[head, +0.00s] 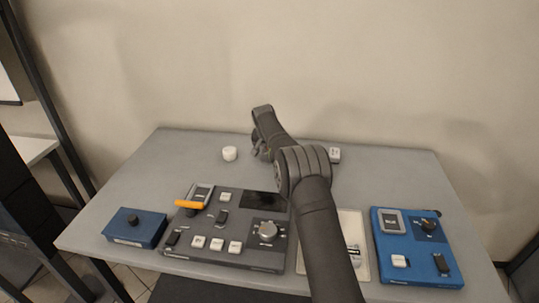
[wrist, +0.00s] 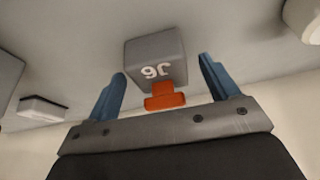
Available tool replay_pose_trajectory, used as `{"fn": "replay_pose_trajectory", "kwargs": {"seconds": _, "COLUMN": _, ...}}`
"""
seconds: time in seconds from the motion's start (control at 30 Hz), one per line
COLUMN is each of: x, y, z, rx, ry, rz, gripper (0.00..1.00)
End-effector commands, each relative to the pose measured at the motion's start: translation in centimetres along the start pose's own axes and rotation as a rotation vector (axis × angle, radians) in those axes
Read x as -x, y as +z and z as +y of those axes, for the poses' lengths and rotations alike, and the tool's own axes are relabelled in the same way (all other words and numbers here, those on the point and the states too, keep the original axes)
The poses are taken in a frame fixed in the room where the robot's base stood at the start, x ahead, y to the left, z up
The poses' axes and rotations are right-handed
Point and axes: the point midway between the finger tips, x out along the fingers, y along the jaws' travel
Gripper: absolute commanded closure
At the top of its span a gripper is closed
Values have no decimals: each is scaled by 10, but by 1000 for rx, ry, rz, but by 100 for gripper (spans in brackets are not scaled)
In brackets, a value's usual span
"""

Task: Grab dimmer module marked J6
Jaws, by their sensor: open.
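The dimmer module marked J6 (wrist: 157,50) is a small grey block with white lettering, upside down in the wrist view. An orange tab (wrist: 164,96) sticks out from its side nearest me. My gripper (wrist: 161,70) is open, with one blue finger to each side of the module and visible gaps between. In the head view my gripper (head: 261,148) is low over the back middle of the table. I cannot make out the module there; my arm seems to hide it.
On the grey table (head: 180,150) stand a white round piece (head: 229,153) and a small white block (head: 335,155) at the back. In front lie a blue box (head: 134,228), a dark control panel (head: 218,244), a pale panel (head: 352,228) and a blue panel (head: 415,262).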

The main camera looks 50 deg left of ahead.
Motion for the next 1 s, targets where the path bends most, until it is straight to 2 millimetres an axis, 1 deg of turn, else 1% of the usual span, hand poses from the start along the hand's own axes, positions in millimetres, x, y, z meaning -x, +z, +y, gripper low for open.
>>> {"fn": "replay_pose_trajectory", "kwargs": {"seconds": 0.03, "x": -3, "y": 0, "z": 0, "rx": 0, "ry": 0, "rz": 0, "gripper": 20}}
{"fn": "replay_pose_trajectory", "kwargs": {"seconds": 0.23, "x": -3, "y": 0, "z": 0, "rx": 0, "ry": 0, "rz": 1, "gripper": 20}}
{"fn": "replay_pose_trajectory", "kwargs": {"seconds": 0.37, "x": -3, "y": 0, "z": 0, "rx": 0, "ry": 0, "rz": 1, "gripper": 46}}
{"fn": "replay_pose_trajectory", "kwargs": {"seconds": 0.4, "x": -3, "y": 0, "z": 0, "rx": 0, "ry": 0, "rz": 1, "gripper": 53}}
{"fn": "replay_pose_trajectory", "kwargs": {"seconds": 0.47, "x": -3, "y": 0, "z": 0, "rx": 0, "ry": 0, "rz": 1, "gripper": 65}}
{"fn": "replay_pose_trajectory", "kwargs": {"seconds": 0.5, "x": -3, "y": 0, "z": 0, "rx": 0, "ry": 0, "rz": 1, "gripper": 73}}
{"fn": "replay_pose_trajectory", "kwargs": {"seconds": 0.53, "x": -2, "y": -1, "z": 0, "rx": 0, "ry": -1, "rz": 2, "gripper": 77}}
{"fn": "replay_pose_trajectory", "kwargs": {"seconds": 0.77, "x": 0, "y": -2, "z": 0, "rx": -1, "ry": -1, "rz": 3, "gripper": 77}}
{"fn": "replay_pose_trajectory", "kwargs": {"seconds": 0.87, "x": 9, "y": -6, "z": 0, "rx": -1, "ry": -2, "rz": 6, "gripper": 77}}
{"fn": "replay_pose_trajectory", "kwargs": {"seconds": 1.0, "x": 33, "y": -16, "z": 0, "rx": -2, "ry": -3, "rz": 5, "gripper": 77}}
